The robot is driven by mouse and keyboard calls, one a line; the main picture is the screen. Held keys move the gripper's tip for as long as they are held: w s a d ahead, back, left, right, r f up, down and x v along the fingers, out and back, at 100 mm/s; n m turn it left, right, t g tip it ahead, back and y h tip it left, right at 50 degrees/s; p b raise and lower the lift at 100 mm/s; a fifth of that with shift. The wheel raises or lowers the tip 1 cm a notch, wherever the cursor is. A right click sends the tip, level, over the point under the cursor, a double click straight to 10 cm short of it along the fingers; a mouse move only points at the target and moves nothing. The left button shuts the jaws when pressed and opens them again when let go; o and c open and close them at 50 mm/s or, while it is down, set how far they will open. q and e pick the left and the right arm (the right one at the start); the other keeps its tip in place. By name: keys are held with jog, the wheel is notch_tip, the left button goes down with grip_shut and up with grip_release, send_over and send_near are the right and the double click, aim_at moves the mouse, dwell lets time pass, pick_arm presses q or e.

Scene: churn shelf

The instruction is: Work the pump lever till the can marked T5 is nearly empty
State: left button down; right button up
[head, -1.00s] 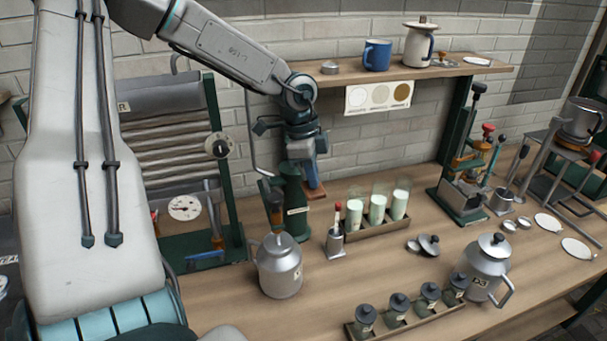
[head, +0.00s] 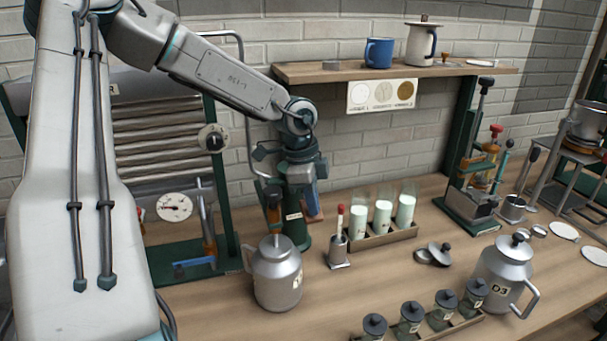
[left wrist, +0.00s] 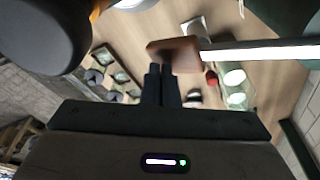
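A metal can (head: 277,280) stands on the bench in front of a dark green pump (head: 296,232); its label is turned aside and I cannot read it fully. The pump's lever shows in the left wrist view as a pale bar (left wrist: 262,50) with a brown end block (left wrist: 176,52); the block also shows in the head view (head: 314,214). My left gripper (left wrist: 161,72) has its two fingers close together, tips at the block, apparently touching it; the block is not seen between them. My right gripper is not in view.
A can marked D3 (head: 503,275) stands at right, behind a rack of lidded jars (head: 410,318). A tray (head: 385,240) of several milk-filled glasses and a red-tipped holder (head: 338,250) stand right of the pump. A wall shelf (head: 345,72) hangs behind my arm.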

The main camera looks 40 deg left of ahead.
pick_arm(q)
notch_tip(320, 180, up, 11)
jog(key=p, duration=0.3)
jog(key=shift+f, duration=0.15)
dwell(0.3)
